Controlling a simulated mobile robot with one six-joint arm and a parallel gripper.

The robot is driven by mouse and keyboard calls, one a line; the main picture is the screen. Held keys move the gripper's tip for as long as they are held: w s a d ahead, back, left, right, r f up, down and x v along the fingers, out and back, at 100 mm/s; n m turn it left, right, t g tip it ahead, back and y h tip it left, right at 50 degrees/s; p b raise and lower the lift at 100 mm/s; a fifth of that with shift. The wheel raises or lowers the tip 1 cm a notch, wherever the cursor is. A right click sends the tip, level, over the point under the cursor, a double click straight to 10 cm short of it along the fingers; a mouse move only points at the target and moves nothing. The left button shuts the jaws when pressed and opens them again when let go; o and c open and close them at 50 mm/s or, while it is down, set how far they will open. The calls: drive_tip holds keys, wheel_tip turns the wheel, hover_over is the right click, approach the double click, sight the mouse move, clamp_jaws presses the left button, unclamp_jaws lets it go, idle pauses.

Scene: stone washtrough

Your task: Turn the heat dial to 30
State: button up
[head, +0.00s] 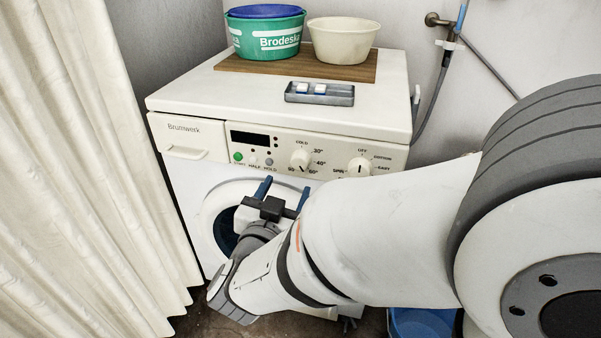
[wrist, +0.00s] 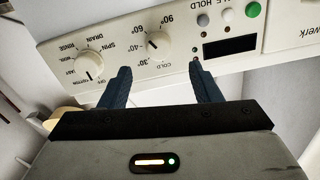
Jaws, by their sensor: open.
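The heat dial (head: 300,160) is a round cream knob on the washing machine's front panel, ringed by the marks COLD, 30, 40, 60 and one more. It also shows upside down in the wrist view (wrist: 159,43). Its dark pointer mark seems to lie on the 60 side, but is too small to read surely. My gripper (head: 284,190) is open and empty, in front of the machine and below the dial in the head view. In the wrist view its blue fingers (wrist: 161,68) stand apart, with the dial beyond the gap between the tips. No contact shows.
A second dial (head: 360,167) sits right of the heat dial. Buttons (head: 253,161) and a dark display (head: 250,138) are to its left. A grey tray (head: 319,94) and basins (head: 265,36) stand on top. A curtain (head: 80,170) hangs at left.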

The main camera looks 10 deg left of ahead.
sight(298, 164)
drive_tip(key=shift+w+d+b, duration=0.2)
drive_tip(key=shift+w+b, duration=0.2)
drive_tip(key=shift+w, duration=0.85)
drive_tip(key=shift+w+d+b, duration=0.2)
drive_tip(key=shift+w+b, duration=0.2)
drive_tip(key=shift+w, duration=0.85)
drive_tip(key=shift+w+d+b, duration=0.2)
drive_tip(key=shift+w+b, duration=0.2)
drive_tip(key=shift+w, duration=0.85)
drive_tip(key=c, duration=0.9)
drive_tip(key=shift+a, duration=0.1)
drive_tip(key=shift+c, duration=0.5)
drive_tip(key=shift+r+p, duration=0.1)
drive_tip(key=shift+p, duration=0.4)
